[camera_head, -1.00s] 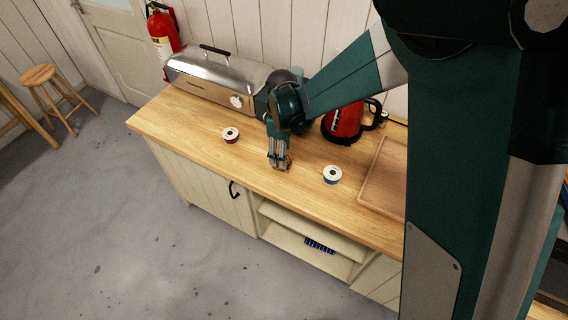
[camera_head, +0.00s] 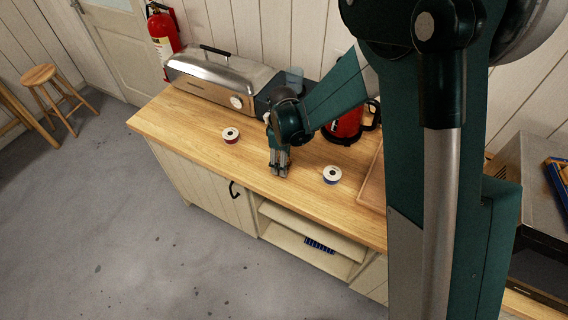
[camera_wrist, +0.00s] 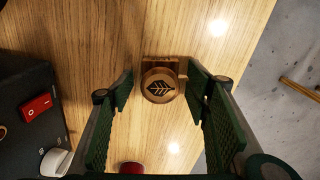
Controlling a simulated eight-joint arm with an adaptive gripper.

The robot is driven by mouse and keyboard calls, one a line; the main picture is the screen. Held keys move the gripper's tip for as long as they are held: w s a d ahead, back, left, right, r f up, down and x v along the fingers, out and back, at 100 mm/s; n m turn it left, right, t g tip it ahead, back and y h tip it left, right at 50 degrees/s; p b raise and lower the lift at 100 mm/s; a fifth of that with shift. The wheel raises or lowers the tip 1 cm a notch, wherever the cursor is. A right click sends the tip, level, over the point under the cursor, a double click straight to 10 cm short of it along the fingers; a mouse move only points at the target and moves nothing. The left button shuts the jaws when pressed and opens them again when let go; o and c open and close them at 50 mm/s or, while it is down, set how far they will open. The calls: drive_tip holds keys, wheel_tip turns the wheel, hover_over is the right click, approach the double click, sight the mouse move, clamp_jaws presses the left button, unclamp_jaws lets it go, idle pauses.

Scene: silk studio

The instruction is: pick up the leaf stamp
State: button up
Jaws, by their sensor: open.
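The leaf stamp (camera_wrist: 159,85) shows in the wrist view as a round wooden piece with a dark leaf mark, on the wooden worktop. A squarish wooden part shows behind its round face. My gripper (camera_wrist: 160,90) is open, with one green-padded finger on each side of the stamp and gaps between. I cannot tell how far above the stamp the fingertips are. In the head view my gripper (camera_head: 279,172) points down at the worktop (camera_head: 190,125) near its front edge, and the stamp is hidden there.
A metal steamer-like appliance (camera_head: 215,82) and a red kettle (camera_head: 346,124) stand behind. A wooden tray (camera_head: 373,185) is partly hidden by my arm.

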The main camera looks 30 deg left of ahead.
drive_tip(key=shift+f, duration=0.15)
idle(0.4)
drive_tip(key=c, duration=1)
